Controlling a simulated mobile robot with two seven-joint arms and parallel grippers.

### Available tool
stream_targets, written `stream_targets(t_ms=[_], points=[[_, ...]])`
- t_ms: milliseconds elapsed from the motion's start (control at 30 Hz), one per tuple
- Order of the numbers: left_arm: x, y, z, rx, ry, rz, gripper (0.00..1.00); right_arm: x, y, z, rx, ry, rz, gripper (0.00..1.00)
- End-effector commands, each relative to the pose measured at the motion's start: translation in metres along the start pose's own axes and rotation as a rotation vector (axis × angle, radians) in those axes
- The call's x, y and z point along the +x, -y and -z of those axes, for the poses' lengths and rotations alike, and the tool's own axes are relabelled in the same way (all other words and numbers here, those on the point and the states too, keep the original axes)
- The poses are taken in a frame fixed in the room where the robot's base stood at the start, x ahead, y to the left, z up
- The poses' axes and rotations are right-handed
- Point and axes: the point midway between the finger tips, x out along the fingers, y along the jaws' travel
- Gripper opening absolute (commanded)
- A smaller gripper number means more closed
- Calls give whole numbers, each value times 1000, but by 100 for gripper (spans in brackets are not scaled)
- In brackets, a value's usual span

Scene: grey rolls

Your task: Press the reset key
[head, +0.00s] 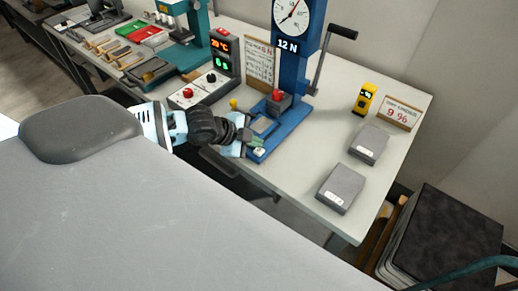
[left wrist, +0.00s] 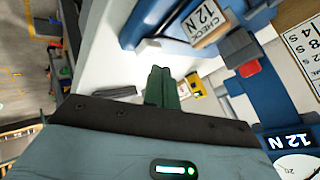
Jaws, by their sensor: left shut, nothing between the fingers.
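No key with a readable reset marking shows. A blue press (head: 290,70) with a round dial and a "12 N" display stands on the pale bench. A grey block with a red part (head: 277,96) sits on its column and also shows in the left wrist view (left wrist: 248,68). A grey control box (head: 200,90) left of the press bears a red button (head: 188,92) and a black knob. My left gripper (head: 252,137) is at the front end of the press's blue base. Its green fingers (left wrist: 161,75) are shut and empty in the left wrist view. My right gripper is out of view.
A display tower (head: 224,58) stands behind the control box. A yellow device (head: 365,98), a "9 %" sign (head: 399,113) and two grey blocks (head: 341,188) are on the right. A crank handle (head: 343,32) sticks out from the press. Tools lie at the far left.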

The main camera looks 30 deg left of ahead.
Motion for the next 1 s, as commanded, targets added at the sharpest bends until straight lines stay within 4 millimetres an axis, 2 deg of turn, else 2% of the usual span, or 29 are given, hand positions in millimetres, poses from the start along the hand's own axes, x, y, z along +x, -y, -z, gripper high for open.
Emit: stream_targets(t_ms=[1000], points=[[7,-5,-5,0,0,0,0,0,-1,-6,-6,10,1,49]])
